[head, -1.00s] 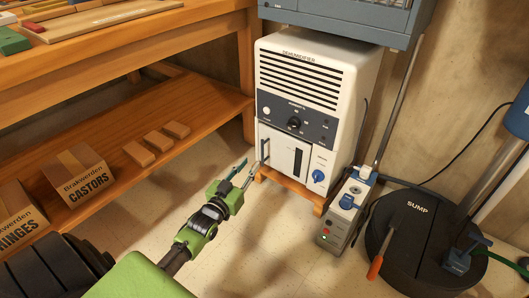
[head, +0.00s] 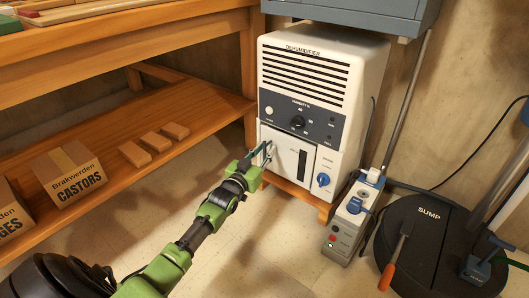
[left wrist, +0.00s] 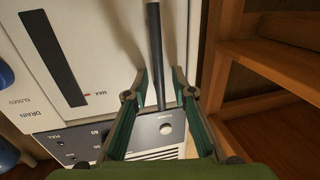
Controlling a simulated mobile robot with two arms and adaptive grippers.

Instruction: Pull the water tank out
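The white dehumidifier (head: 312,85) stands on a low wooden stand. The water tank (head: 284,148) is its lower front panel, with a dark level window, and looks flush with the housing. My left gripper (head: 265,154) is at the tank's left side, by its handle. In the left wrist view, the dark bar handle (left wrist: 155,45) lies between the two fingers of the gripper (left wrist: 160,74), with gaps on both sides. The tank front (left wrist: 100,35) with its MAX mark also shows there. My right gripper is not in view.
A blue drain knob (head: 323,180) sits right of the tank. A grey pump box (head: 348,220) and the black sump lid (head: 425,240) stand to the right. The wooden bench's lower shelf (head: 110,165) is left. The floor in front is clear.

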